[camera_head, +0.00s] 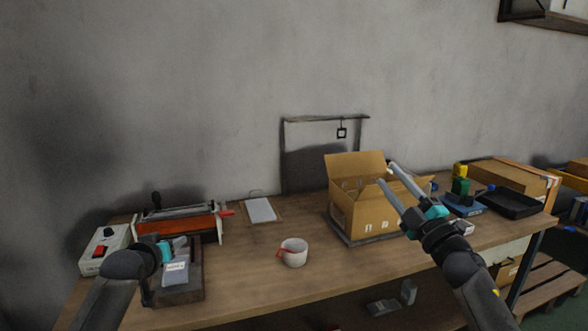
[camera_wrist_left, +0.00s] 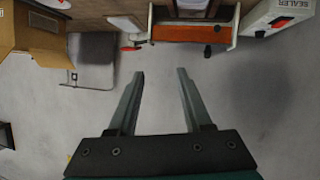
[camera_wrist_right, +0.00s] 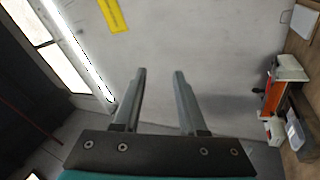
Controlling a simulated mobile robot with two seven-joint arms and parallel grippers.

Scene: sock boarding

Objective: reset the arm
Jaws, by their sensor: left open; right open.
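My left gripper (camera_head: 172,245) is at the lower left of the head view, in front of the sealer and over the dark tray at the table's left part. In the left wrist view its two fingers (camera_wrist_left: 161,72) are apart with nothing between them. My right gripper (camera_head: 387,174) is raised in front of the open cardboard box (camera_head: 376,217), its fingers pointing up and to the left. In the right wrist view its fingers (camera_wrist_right: 161,72) are apart and empty. The box's right side is partly hidden by this gripper.
A black tray (camera_head: 508,203) and a second carton (camera_head: 522,177) stand at the right. The table around the mug is clear.

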